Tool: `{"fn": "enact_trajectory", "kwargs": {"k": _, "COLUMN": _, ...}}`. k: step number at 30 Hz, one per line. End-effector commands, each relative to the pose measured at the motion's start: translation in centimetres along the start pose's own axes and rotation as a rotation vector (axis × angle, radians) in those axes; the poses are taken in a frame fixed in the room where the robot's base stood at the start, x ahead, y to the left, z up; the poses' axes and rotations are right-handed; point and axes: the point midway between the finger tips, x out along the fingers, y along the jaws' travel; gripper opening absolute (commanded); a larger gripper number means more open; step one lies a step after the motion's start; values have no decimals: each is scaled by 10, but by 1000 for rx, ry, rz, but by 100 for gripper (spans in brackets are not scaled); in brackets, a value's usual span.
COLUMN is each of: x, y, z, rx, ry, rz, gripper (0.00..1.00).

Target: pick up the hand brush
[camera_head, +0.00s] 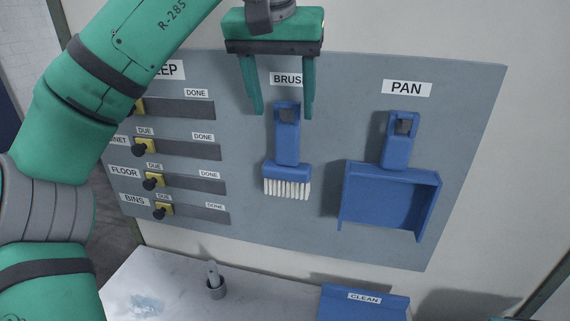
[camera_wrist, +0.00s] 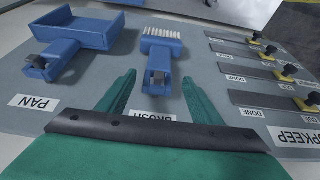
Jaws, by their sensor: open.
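The blue hand brush (camera_head: 287,142) with white bristles hangs on the grey wall board, under the BRUSH label. Its handle is up and its bristles point down. It also shows in the wrist view (camera_wrist: 160,58), with its handle end toward me. My green gripper (camera_head: 281,110) is open and empty, its fingers pointing down at the height of the handle's top. In the wrist view the gripper (camera_wrist: 157,88) has its two fingers on either side of the handle end, with gaps on both sides. I cannot tell how far the fingers stand out from the board.
A blue dustpan (camera_head: 390,195) hangs right of the brush under the PAN label. Slider tracks with yellow and black knobs (camera_head: 153,181) lie to the left.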

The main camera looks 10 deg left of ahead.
Motion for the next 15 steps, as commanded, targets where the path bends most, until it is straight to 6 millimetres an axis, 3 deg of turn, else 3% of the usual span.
{"fn": "enact_trajectory", "kwargs": {"k": 10, "x": 23, "y": -1, "z": 0, "rx": -2, "ry": 1, "rz": 0, "gripper": 59}}
{"fn": "enact_trajectory", "kwargs": {"k": 15, "x": 44, "y": -4, "z": -1, "rx": -5, "ry": 0, "rz": -2, "gripper": 59}}
